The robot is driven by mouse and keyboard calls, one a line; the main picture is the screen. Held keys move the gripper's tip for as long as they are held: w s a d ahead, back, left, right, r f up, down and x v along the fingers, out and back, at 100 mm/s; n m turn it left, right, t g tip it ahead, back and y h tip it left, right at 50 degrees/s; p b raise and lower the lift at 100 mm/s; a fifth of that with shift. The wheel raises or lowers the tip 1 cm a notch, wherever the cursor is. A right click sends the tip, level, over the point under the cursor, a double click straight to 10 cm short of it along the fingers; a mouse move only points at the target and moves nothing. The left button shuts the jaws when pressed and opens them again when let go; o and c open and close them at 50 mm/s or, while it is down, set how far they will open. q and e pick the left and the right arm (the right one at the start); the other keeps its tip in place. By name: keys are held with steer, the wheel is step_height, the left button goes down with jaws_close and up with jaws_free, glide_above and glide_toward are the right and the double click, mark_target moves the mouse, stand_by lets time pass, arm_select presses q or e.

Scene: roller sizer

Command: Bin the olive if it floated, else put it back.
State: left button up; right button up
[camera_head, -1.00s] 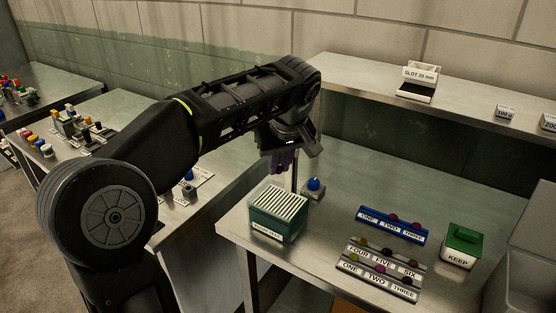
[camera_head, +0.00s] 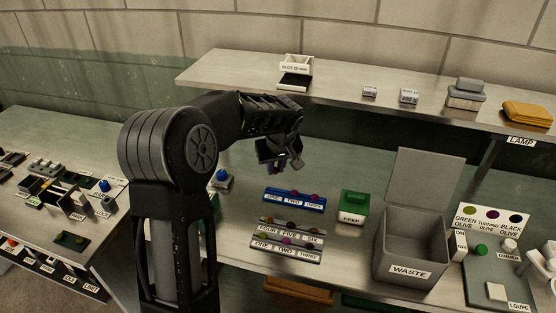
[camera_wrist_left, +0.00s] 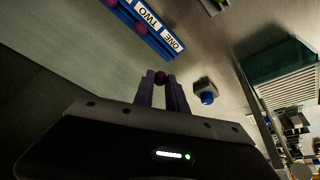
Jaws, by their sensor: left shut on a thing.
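My left gripper (camera_head: 279,165) hangs over the table, just left of and above the blue rack (camera_head: 294,201). In the left wrist view its fingertips (camera_wrist_left: 160,79) are shut on a small dark red olive (camera_wrist_left: 160,76). The blue rack also shows there (camera_wrist_left: 152,33), with olives at TWO and THREE and none visible at ONE. The grey WASTE bin (camera_head: 408,270) stands to the right with its lid raised. My right gripper is out of view.
Grey racks (camera_head: 288,240) with several olives lie in front of the blue rack. A blue-topped button (camera_head: 221,179) stands left of the gripper. The green roller box (camera_wrist_left: 275,48) shows in the left wrist view. A shelf (camera_head: 340,87) runs behind.

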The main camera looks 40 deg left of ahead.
mark_target(274, 190)
arm_select(q)
steer(key=shift+f, duration=0.1)
steer(key=shift+f+b, duration=1.5)
steer(key=shift+f, duration=1.65)
steer(key=shift+f+b, duration=0.35)
steer(key=shift+b, duration=0.3)
steer(key=o, duration=0.8)
steer(key=shift+o, duration=0.2)
steer(key=b+v, duration=0.1)
steer(key=v, duration=0.6)
steer(key=shift+r, duration=0.4)
